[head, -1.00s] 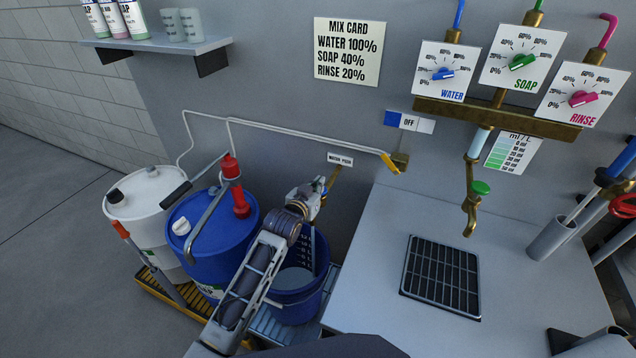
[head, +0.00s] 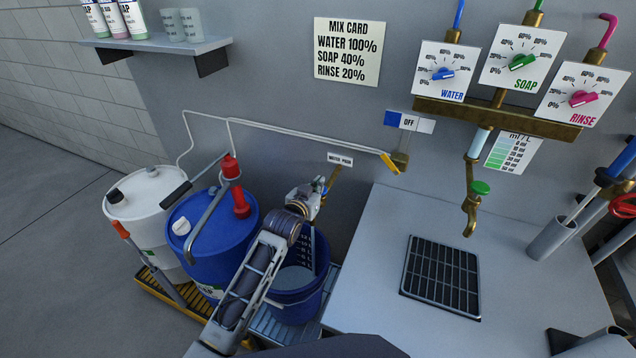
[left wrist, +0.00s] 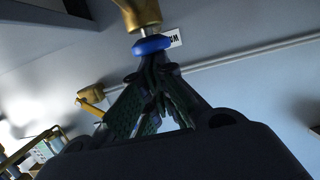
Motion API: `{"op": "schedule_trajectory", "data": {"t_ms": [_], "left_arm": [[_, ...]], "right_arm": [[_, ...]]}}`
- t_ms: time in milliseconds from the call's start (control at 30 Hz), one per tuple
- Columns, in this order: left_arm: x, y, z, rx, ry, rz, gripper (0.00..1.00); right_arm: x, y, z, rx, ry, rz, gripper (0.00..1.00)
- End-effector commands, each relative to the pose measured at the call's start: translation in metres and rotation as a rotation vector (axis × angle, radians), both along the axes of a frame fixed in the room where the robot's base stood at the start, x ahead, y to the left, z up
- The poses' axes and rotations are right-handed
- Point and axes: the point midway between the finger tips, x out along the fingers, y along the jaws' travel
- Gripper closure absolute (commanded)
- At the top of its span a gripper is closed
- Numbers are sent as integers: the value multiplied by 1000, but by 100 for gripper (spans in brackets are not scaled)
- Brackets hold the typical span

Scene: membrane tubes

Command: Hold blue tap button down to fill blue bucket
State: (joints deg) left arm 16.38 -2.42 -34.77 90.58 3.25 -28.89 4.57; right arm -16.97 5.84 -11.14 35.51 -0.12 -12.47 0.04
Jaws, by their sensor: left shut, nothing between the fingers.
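The blue tap button (left wrist: 152,46) sits on a brass tap in the left wrist view. In the head view only a little blue of it shows (head: 325,187), mostly behind my gripper. My left gripper (head: 312,197) is shut and empty. Its fingertips (left wrist: 157,62) meet at the blue button and appear to touch it; how far it is pressed I cannot tell. The blue bucket (head: 292,307) stands below the tap, with pale liquid (head: 296,278) inside and level marks on its inner wall. My arm partly hides the bucket.
A blue drum (head: 205,262) with a red pump and a white drum (head: 145,212) stand left of the bucket. A counter with a drain grate (head: 440,277) is to the right. A thin pipe (head: 300,139) runs along the wall above the tap.

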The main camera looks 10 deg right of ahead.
Motion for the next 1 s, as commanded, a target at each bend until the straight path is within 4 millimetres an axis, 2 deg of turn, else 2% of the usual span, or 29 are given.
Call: {"op": "schedule_trajectory", "data": {"t_ms": [33,1000], "left_arm": [[-1,1,-7,6,11,0,100],[-1,1,-7,7,11,1,100]], "right_arm": [[0,0,0,0,0,0,60],[7,0,0,0,-7,0,60]]}}
